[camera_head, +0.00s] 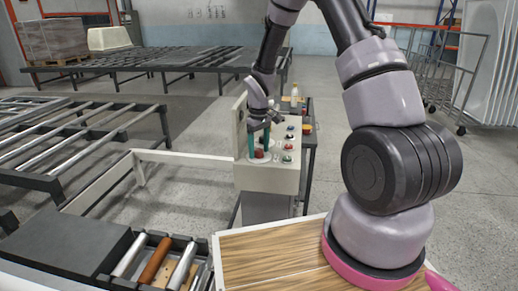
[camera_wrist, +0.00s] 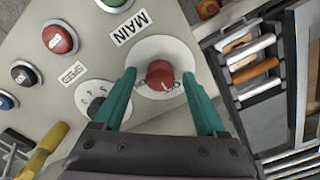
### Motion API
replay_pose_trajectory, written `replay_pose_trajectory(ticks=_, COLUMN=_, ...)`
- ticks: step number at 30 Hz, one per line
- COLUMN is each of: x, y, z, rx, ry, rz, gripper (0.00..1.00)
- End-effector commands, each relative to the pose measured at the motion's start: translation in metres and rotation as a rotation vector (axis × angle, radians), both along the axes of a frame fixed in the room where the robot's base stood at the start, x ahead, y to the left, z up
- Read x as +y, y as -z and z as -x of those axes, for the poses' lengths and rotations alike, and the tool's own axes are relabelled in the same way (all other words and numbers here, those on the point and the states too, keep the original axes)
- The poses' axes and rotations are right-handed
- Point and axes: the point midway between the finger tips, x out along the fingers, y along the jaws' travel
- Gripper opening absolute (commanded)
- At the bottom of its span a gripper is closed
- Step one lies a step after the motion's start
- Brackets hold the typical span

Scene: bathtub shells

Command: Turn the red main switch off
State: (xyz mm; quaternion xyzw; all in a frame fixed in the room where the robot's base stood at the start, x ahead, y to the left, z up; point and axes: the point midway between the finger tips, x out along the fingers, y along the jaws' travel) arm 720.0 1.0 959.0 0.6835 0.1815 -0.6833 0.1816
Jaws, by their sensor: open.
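The red main switch (camera_wrist: 160,75) is a round red knob on a white round plate, beside a label reading MAIN. It sits on the light control panel, and in the head view it shows as a small red knob (camera_head: 259,154) near the panel's left front. My gripper (camera_wrist: 162,82) is open, with one teal finger on each side of the red knob. I cannot tell whether the fingers touch it. In the head view my gripper (camera_head: 259,146) reaches down over the panel from above. The knob's lower side is close to the gripper's palm, and its pointer mark is hard to read.
Roller conveyors (camera_head: 80,140) stand left; open floor (camera_head: 190,190) lies between.

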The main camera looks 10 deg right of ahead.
Motion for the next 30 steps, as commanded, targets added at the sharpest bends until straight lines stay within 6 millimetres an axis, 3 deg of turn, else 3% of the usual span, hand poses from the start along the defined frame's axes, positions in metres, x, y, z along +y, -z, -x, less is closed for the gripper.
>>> replay_pose_trajectory(ticks=5, x=0.0, y=-0.016, z=-0.001, rx=-0.003, ry=0.001, rz=-0.001, gripper=0.74)
replay_pose_trajectory(ticks=18, x=0.0, y=-0.096, z=-0.001, rx=-0.004, ry=0.0, rz=-0.001, gripper=0.74)
replay_pose_trajectory(ticks=30, x=0.0, y=-0.108, z=0.0, rx=0.0, ry=0.0, rz=0.0, gripper=0.74)
